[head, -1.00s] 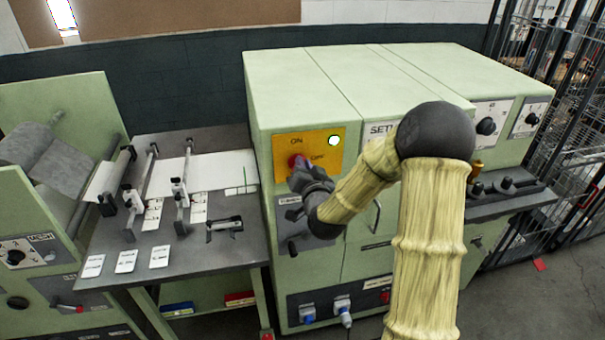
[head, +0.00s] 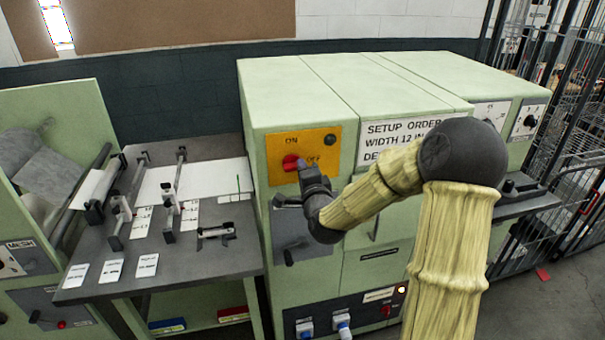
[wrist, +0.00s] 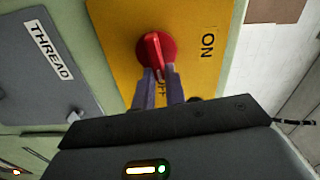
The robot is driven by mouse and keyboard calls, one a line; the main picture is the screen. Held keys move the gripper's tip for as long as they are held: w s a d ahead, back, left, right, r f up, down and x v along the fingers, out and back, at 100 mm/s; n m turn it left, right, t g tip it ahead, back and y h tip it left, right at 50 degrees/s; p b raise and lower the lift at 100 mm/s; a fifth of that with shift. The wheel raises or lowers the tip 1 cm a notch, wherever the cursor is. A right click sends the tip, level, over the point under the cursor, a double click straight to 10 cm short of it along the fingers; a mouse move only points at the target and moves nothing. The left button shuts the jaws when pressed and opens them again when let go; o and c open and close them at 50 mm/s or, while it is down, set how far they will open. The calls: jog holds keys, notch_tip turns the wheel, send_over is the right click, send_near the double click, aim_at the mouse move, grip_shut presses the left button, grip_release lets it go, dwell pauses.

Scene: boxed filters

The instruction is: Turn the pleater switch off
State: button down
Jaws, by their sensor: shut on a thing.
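The pleater switch is a red rotary knob (head: 290,162) on a yellow plate (head: 275,150) marked ON and OFF, on the front of the green machine (head: 255,210). The knob also shows in the wrist view (wrist: 155,50), where its raised ridge points toward the OFF mark, partly covered by my fingers. My gripper (wrist: 160,80) is shut on the knob's ridge, one finger on each side. In the head view my gripper (head: 302,170) reaches the plate from the right. The round lamp (head: 330,139) on the plate is dark.
A sign (head: 410,132) beginning "SETUP ORDER" is on the machine, partly behind my arm. A grey table (head: 200,270) with labels and guides stands at left. Below are sockets (head: 305,328) and a lit orange lamp (head: 402,290). A wire cage (head: 570,130) stands at right.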

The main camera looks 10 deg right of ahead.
jog(key=shift+d+f+m, duration=0.1)
jog(key=shift+f+m, duration=0.1)
jog(key=shift+m, duration=0.5)
jog(key=c, duration=1.4)
grip_release()
jog(key=shift+c, duration=0.2)
jog(key=s+b, duration=1.3)
jog(key=s, duration=0.4)
jog(key=shift+s+b, duration=0.2)
jog(key=shift+b, duration=0.2)
